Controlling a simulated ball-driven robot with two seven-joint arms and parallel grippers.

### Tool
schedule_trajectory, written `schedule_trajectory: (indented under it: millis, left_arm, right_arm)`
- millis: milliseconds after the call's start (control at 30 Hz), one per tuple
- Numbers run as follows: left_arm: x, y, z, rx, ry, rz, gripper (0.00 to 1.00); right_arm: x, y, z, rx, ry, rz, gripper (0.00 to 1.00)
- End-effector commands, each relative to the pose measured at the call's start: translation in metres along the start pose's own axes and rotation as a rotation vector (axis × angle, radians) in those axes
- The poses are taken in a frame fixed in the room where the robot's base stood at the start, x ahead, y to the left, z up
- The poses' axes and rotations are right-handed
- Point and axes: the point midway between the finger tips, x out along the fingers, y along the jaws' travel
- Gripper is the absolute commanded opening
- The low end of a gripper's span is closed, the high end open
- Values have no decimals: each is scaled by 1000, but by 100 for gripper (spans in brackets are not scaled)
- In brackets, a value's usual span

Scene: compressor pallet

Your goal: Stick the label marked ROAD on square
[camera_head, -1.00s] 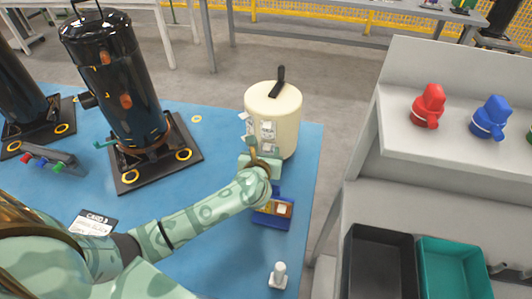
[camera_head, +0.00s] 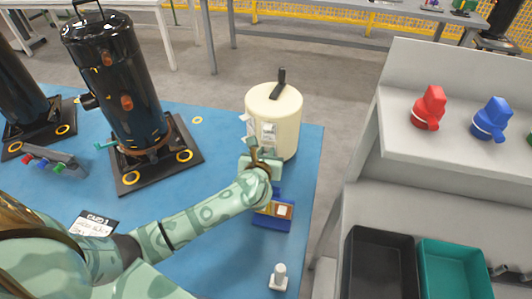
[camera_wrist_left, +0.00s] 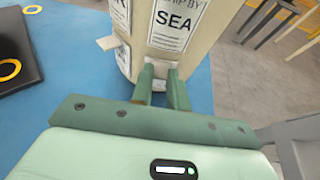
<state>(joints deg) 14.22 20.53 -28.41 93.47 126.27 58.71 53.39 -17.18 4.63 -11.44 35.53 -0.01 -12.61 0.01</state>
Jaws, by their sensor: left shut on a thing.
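The cream cylinder (camera_head: 273,112) with a black handle on top stands upright near the right edge of the blue mat. White labels are on its side. In the left wrist view one label reads SEA (camera_wrist_left: 173,28), and another beside it is cut off (camera_wrist_left: 120,16). My left gripper (camera_head: 260,158) is at the cylinder's near lower side. Its green fingers (camera_wrist_left: 162,90) are shut on a small white label (camera_wrist_left: 160,68), seen low against the cylinder. Its print cannot be read, and I cannot tell whether it touches the wall. My right gripper is out of view.
A blue tray (camera_head: 268,222) with a brown item and a white piece lies just below my gripper. A small white knob (camera_head: 279,276) stands on the mat (camera_head: 215,265). Black cylinders on pallets (camera_head: 125,90) stand left. A grey bench (camera_head: 440,165) with bins is at right.

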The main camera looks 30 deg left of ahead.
Motion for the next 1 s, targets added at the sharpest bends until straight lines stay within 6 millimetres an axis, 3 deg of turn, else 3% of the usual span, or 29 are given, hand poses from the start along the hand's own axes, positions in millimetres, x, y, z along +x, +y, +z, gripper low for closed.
schedule_trajectory:
  millis: [267,1000]
  left_arm:
    - [-1,0,-1,0,1,0,0]
    - [-42,0,-17,0,1,-1,0]
  right_arm:
    - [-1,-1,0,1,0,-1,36]
    - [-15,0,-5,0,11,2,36]
